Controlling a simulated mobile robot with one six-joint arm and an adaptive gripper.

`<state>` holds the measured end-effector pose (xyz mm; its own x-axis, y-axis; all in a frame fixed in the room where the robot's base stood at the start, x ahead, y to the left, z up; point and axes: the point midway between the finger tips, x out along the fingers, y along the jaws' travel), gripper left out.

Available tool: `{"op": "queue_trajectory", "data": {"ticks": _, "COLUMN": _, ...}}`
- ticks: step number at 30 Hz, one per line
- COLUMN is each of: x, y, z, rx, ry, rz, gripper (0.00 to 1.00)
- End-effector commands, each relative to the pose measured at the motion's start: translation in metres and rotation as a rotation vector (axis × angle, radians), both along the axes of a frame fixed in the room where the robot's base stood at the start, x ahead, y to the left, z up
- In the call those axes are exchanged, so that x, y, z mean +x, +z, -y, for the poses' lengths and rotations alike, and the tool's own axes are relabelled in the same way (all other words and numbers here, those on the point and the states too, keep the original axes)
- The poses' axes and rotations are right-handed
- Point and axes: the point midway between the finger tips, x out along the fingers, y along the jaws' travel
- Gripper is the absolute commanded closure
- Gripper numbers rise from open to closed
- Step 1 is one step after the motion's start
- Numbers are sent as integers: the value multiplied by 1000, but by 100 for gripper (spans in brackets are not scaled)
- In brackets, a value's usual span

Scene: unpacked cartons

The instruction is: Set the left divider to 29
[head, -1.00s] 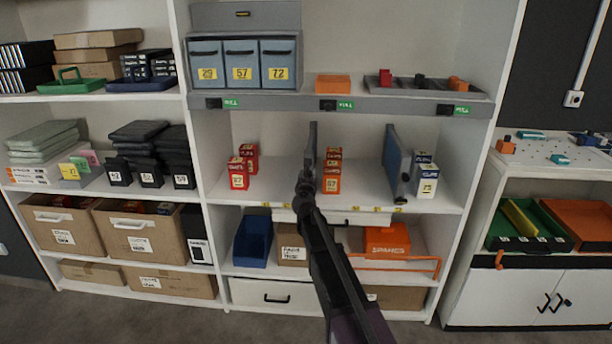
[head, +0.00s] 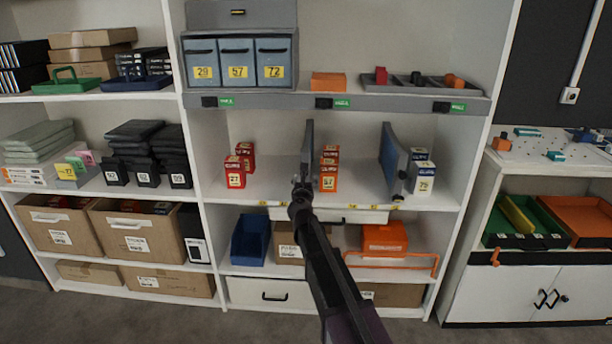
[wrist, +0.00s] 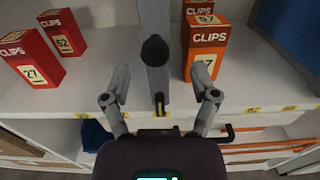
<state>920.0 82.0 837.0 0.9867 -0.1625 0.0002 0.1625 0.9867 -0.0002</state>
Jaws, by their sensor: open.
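The left divider (head: 308,142) is a thin grey upright panel on the middle shelf, between the red and orange clip boxes. In the wrist view the divider (wrist: 155,14) stands ahead of my gripper, with a dark round knob (wrist: 155,50) on its front edge and a small pointer (wrist: 159,103) low down. My gripper (wrist: 158,86) is open, its fingers either side of the divider's front edge, with gaps visible on both sides. In the head view my gripper (head: 302,188) is in front of the divider. Yellow scale labels (wrist: 253,110) run along the shelf edge; their numbers are unreadable.
Red boxes marked 27 (wrist: 38,60) and 62 (wrist: 62,33) stand left of the divider. Orange boxes, the front one marked 57 (wrist: 205,50), stand close on its right. A blue right divider (head: 392,158) and a white-blue box (head: 421,180) stand farther right.

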Motion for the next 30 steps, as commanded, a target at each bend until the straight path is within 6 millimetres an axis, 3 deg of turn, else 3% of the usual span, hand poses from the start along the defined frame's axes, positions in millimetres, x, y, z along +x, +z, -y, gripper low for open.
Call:
{"op": "queue_trajectory", "data": {"ticks": 6, "x": -40, "y": 0, "z": -5, "rx": 0, "ry": -1, "rz": 0, "gripper": 23}}
{"op": "queue_trajectory", "data": {"ticks": 13, "x": -68, "y": 0, "z": -9, "rx": 0, "ry": -3, "rz": 1, "gripper": 23}}
{"op": "queue_trajectory", "data": {"ticks": 19, "x": -78, "y": 0, "z": -11, "rx": 0, "ry": -3, "rz": 1, "gripper": 23}}
{"op": "queue_trajectory", "data": {"ticks": 30, "x": -78, "y": 0, "z": -11, "rx": 0, "ry": -4, "rz": 1, "gripper": 23}}
